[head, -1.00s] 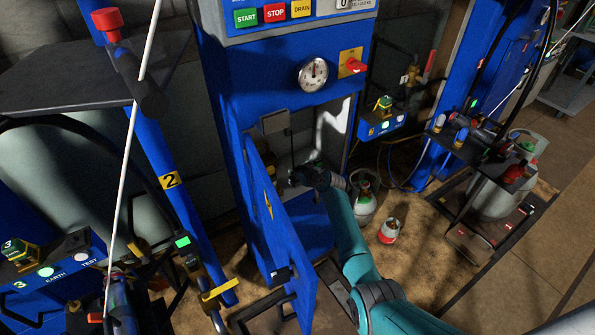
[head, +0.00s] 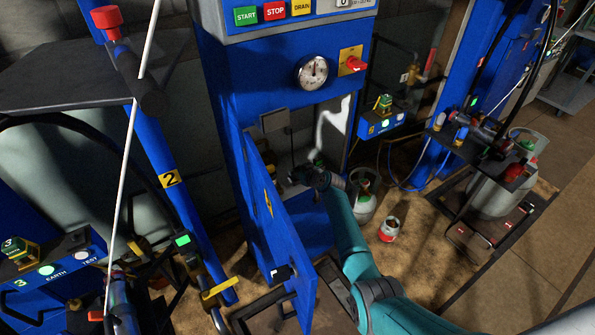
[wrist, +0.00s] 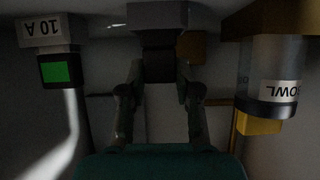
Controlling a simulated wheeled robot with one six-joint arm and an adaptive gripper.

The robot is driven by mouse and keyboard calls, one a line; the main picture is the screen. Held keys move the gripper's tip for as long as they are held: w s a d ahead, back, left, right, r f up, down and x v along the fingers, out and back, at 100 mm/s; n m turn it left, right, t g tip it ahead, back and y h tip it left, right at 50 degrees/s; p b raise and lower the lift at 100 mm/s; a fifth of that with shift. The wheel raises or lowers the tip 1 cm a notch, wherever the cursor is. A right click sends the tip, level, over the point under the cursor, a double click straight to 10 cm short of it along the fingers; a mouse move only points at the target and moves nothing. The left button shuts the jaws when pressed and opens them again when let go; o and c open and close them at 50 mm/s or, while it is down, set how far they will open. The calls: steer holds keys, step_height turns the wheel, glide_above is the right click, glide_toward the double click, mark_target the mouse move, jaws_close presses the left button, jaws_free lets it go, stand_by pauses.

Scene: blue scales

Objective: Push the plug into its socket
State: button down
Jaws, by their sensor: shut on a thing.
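My gripper (wrist: 160,75) is inside the open blue cabinet, and its two fingers are closed on a dark block that I take to be the plug (wrist: 160,64). In the wrist view the plug's far end meets a grey block (wrist: 157,15), which looks like the socket. The picture is too dark to tell how deep the plug sits in it. In the head view my gripper (head: 303,178) is small and dark at the back of the cabinet; plug and socket cannot be made out there.
The open blue cabinet door (head: 280,235) stands close to the left of my arm. In the wrist view a green-fronted fitting marked 10 A (wrist: 57,70) is at left and a clear bowl (wrist: 272,72) at right. A small red-and-white canister (head: 389,230) stands on the floor.

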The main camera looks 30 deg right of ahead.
steer(key=c, duration=0.7)
jaws_free()
steer(key=shift+f, duration=0.15)
steer(key=shift+s, duration=0.15)
steer(key=v, duration=1.1)
steer(key=shift+s+r, duration=0.3)
